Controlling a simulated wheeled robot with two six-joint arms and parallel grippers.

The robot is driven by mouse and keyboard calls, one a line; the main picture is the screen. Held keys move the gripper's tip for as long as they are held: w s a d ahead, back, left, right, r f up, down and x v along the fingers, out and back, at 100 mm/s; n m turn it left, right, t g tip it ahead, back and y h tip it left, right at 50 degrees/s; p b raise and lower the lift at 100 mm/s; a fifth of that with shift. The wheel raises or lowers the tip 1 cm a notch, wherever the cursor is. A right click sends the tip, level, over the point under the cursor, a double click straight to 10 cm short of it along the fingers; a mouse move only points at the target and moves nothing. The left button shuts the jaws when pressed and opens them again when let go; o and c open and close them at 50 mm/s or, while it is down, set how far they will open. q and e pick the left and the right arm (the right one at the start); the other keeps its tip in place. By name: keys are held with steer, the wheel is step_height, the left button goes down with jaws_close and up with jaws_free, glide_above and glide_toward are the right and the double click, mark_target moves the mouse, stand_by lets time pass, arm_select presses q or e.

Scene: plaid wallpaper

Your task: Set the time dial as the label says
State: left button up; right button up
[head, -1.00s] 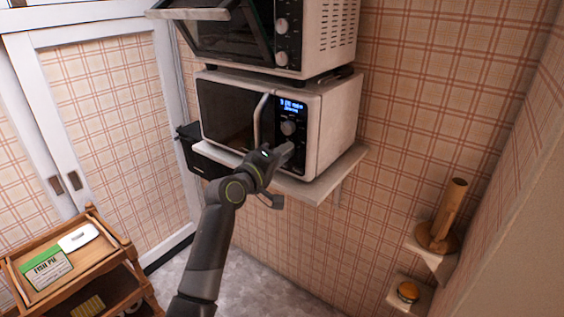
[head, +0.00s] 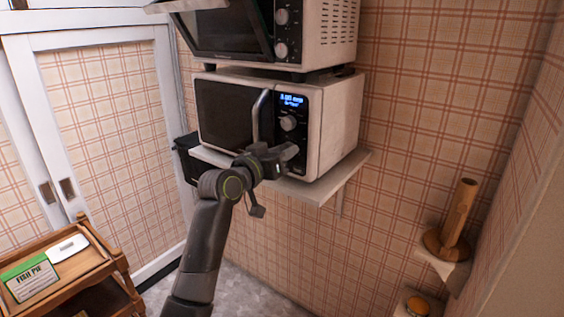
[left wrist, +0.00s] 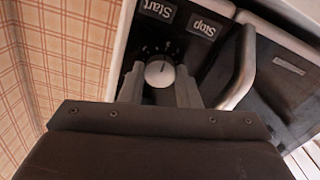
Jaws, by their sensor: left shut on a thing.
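The white microwave (head: 337,125) with a black door stands on a wall shelf. Its black panel has a lit blue display (head: 291,101), too small to read surely, and an upper knob (head: 288,123). My left gripper (head: 289,152) is at the lower panel. In the left wrist view its fingers (left wrist: 160,82) are shut on the lower dial (left wrist: 159,72), one on each side. That round dial has a pointer line and marks around it. A green and white box (head: 30,279) reading "FISH PIE" lies on the wooden cart; its small print is unreadable. My right gripper is out of view.
The microwave door handle (head: 261,115) stands out close beside my left gripper. A toaster oven (head: 325,35) with its door open sits above. The shelf edge (head: 330,187) runs just below. A wooden cart (head: 95,265) is at lower left; a wooden holder (head: 456,225) is at right.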

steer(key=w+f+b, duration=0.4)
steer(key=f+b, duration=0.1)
steer(key=b, duration=0.2)
arm_select(q)
steer(key=shift+f+m+b, duration=0.15)
steer(key=shift+m+b, duration=2.8)
steer(key=shift+m, duration=6.45)
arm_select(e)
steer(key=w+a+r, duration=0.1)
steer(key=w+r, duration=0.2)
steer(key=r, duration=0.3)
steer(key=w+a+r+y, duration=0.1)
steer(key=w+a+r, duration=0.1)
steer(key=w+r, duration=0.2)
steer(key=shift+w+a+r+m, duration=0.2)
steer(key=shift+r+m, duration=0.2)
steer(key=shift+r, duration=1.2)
arm_select(q)
steer(key=o, duration=1)
steer(key=shift+c, duration=0.2)
